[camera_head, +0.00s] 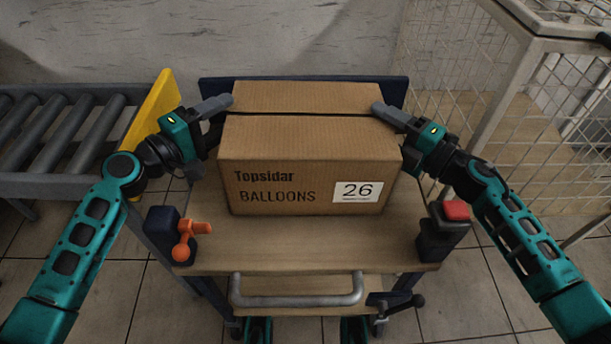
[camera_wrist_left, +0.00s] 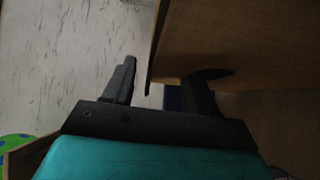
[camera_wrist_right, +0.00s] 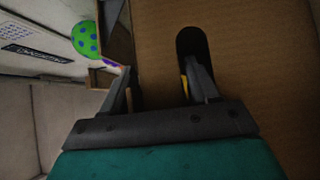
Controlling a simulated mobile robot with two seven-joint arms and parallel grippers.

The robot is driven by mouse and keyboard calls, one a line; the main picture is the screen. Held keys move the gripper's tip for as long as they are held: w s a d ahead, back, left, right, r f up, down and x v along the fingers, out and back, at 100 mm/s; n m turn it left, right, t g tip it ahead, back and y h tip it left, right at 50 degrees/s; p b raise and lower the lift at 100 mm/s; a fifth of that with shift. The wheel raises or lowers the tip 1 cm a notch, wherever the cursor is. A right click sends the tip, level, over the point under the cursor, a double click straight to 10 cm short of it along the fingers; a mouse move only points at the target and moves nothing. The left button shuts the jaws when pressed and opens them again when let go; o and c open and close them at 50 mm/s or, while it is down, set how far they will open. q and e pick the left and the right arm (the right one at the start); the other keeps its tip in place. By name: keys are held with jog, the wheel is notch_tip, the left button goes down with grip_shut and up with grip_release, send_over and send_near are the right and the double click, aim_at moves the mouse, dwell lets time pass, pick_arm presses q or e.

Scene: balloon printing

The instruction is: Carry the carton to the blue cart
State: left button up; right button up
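The brown carton (camera_head: 308,160), printed "Topsidar BALLOONS" with a "26" label, sits upright on the wooden top of a cart (camera_head: 310,250) with dark blue frame parts. My left gripper (camera_head: 212,112) is at the carton's left side, one finger over the top edge. In the left wrist view the fingers (camera_wrist_left: 160,90) are apart, with a gap beside the carton edge. My right gripper (camera_head: 388,122) is at the right side. In the right wrist view one finger enters the dark handle slot (camera_wrist_right: 190,42) and the other is outside the edge. The fingers look spread.
A roller conveyor (camera_head: 60,130) with a yellow end plate (camera_head: 155,110) is at the left. A wire mesh cage (camera_head: 530,80) stands at the right. The cart has an orange lever (camera_head: 187,240), a red button (camera_head: 456,210) and a grey front handle (camera_head: 297,298). A wall is behind.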

pick_arm(q)
jog(key=shift+o, duration=0.9)
pick_arm(e)
jog(key=shift+o, duration=0.9)
jog(key=shift+d, duration=0.1)
pick_arm(q)
jog(key=o, duration=0.4)
jog(key=shift+a, duration=0.1)
jog(key=v, duration=1.2)
jog(key=shift+r, duration=0.1)
pick_arm(e)
jog(key=o, duration=0.4)
jog(key=shift+f, duration=0.1)
